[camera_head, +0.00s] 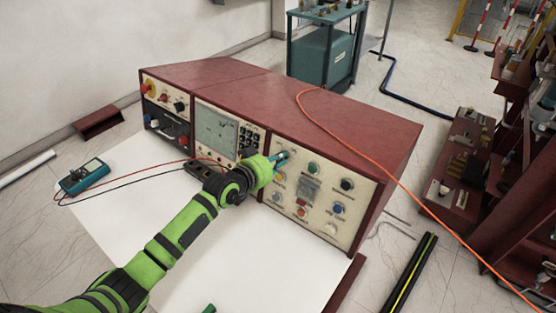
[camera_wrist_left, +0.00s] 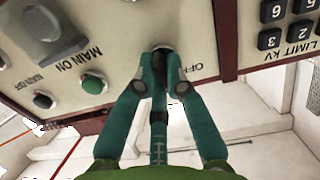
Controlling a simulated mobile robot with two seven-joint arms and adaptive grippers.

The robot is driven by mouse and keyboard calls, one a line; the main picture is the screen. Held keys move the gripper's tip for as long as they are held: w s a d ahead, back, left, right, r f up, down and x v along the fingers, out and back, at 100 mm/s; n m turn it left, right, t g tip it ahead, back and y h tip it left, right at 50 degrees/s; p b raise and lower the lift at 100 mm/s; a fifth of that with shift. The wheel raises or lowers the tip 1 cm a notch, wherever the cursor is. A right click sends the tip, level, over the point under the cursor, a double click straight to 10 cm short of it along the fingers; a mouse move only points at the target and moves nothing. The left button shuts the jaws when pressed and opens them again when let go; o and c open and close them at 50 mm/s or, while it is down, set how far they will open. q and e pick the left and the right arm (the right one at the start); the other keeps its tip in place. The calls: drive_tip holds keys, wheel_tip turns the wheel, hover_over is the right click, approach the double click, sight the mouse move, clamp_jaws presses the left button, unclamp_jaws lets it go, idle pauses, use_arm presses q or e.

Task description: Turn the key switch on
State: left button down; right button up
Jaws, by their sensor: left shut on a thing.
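The control desk (camera_head: 345,125) is a dark red cabinet with cream panels. Its right-hand panel (camera_head: 297,226) carries the key switch, which my gripper mostly covers in the head view. My left gripper (camera_head: 283,157) reaches the upper left corner of that panel. In the left wrist view the teal fingers of the left gripper (camera_wrist_left: 166,62) are closed together at the key switch (camera_wrist_left: 163,47), beside lettering that starts "OFF". The fingers hide the key, so its angle cannot be told. My right gripper is not in view.
A keypad (camera_wrist_left: 284,30) is on the neighbouring panel. A teal multimeter (camera_head: 84,177) lies left. An orange cable (camera_head: 352,142) crosses the desk top.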

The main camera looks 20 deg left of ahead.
use_arm(q)
drive_tip(key=m, duration=0.5)
drive_tip(key=shift+f+m+y+p, duration=0.15)
drive_tip(key=shift+m+y+p, duration=0.2)
drive_tip(key=shift+m, duration=2.05)
drive_tip(key=c, duration=1.3)
unclamp_jaws()
drive_tip(key=v, duration=1.2)
drive_tip(key=shift+s+f, duration=0.1)
drive_tip(key=shift+f, duration=0.05)
